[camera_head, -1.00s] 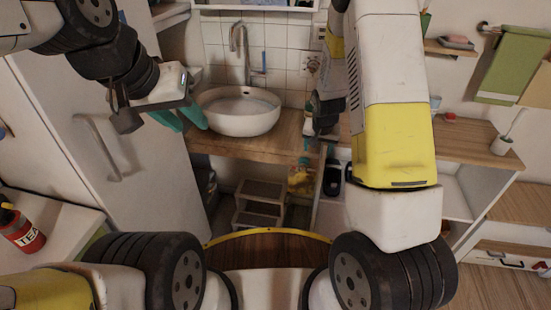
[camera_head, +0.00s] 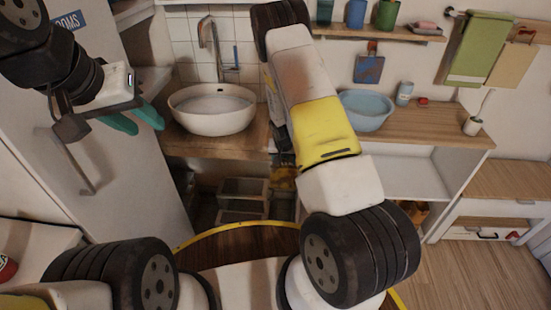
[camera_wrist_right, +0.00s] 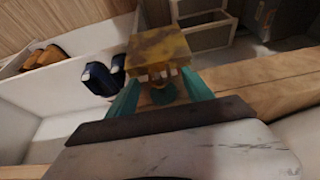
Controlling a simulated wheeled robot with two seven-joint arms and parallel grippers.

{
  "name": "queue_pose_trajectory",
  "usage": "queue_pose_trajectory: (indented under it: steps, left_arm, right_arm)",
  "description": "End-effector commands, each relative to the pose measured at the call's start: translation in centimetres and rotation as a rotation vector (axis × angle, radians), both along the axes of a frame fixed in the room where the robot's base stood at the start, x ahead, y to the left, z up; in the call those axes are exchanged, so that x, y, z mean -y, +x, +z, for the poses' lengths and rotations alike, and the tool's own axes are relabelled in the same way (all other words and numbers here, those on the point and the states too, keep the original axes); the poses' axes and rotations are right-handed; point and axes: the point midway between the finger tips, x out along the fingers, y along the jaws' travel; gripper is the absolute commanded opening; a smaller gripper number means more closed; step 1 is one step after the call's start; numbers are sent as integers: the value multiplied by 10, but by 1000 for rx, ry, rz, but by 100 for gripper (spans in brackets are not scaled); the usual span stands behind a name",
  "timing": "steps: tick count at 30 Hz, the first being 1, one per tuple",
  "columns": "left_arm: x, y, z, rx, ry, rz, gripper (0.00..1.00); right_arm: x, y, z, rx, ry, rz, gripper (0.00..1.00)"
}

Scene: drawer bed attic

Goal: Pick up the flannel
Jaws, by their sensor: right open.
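A green cloth (camera_head: 480,48) and a tan cloth (camera_head: 512,72) hang side by side at the upper right in the head view; I cannot tell which is the flannel. My right gripper (camera_wrist_right: 160,92) shows two teal fingers set apart in the right wrist view. A mottled yellow-brown block (camera_wrist_right: 158,50) is just beyond and between its fingertips; I cannot tell whether they touch. The right hand is mostly hidden behind my arm in the head view. My left gripper (camera_head: 134,119) is open and empty, in front of the white cabinet door.
A white sink (camera_head: 212,122) stands on the wooden counter, with a blue basin (camera_head: 365,124) farther right. A shelf (camera_head: 400,33) with cups is above. A step stool (camera_head: 243,187) stands below the counter. Dark blue objects (camera_wrist_right: 102,77) are left of the right fingers.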

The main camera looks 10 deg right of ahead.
Motion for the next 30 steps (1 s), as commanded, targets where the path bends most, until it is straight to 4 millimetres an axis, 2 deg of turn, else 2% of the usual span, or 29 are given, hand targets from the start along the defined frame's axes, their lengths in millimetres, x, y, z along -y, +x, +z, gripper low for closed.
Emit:
queue_pose_trajectory:
  steps: [6, 15, 30]
  left_arm:
    - [0, 0, 0, 0, 0, 0, 36]
    - [0, 0, 0, 0, 0, 0, 36]
    - [0, 0, 0, 0, 0, 0, 36]
  right_arm:
    - [0, 0, -1, 0, 0, 0, 60]
    - [0, 0, -1, 0, 0, 0, 1]
    - [0, 1, 6, 1, 0, -1, 0]
